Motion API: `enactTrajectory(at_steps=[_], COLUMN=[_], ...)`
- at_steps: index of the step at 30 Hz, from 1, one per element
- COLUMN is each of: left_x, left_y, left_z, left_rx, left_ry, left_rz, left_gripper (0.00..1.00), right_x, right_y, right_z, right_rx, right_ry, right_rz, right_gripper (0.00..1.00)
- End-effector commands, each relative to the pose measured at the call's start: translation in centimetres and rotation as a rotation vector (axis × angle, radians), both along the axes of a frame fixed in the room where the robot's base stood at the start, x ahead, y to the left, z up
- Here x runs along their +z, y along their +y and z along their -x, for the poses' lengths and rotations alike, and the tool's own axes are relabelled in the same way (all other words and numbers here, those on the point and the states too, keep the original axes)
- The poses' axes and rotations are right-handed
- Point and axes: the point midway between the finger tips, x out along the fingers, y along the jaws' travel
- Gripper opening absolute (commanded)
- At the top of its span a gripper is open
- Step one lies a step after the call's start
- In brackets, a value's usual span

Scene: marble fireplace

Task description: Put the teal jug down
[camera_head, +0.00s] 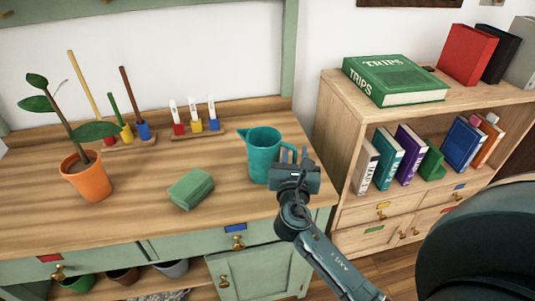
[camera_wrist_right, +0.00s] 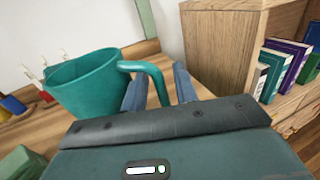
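The teal jug (camera_head: 263,152) stands upright on the wooden worktop near its right end. It also shows in the right wrist view (camera_wrist_right: 88,84), with its curved handle reaching to the right. My right gripper (camera_head: 294,156) is at the jug's handle side. In the right wrist view its two fingers (camera_wrist_right: 160,88) are apart, one on each side of the handle. They look open around it, and I see no clear grip. The jug's base appears to rest on the worktop. My left gripper is not in view.
A green block-like object (camera_head: 191,189) lies left of the jug. A potted plant (camera_head: 87,181) and racks of coloured tools (camera_head: 197,129) stand further left and behind. A wooden bookshelf (camera_head: 335,125) rises close on the right. The worktop's front left is clear.

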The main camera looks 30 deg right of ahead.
Motion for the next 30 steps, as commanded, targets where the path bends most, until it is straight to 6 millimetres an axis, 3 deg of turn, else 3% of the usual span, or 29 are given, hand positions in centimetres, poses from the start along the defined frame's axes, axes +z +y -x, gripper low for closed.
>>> enactTrajectory(at_steps=[7,17,30], left_x=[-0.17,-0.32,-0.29], left_y=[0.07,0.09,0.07], left_z=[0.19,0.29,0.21], left_rx=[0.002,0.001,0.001], left_ry=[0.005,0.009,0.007], left_rz=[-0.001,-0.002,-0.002], left_gripper=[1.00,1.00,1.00], right_x=[0.01,0.01,0.19], right_y=[0.04,0.02,0.01], right_z=[0.01,0.00,-0.04], right_rx=[0.000,0.000,0.000], right_ry=[0.000,0.000,-0.004], right_rz=[0.000,0.000,-0.001], right_gripper=[0.28,0.01,0.00])
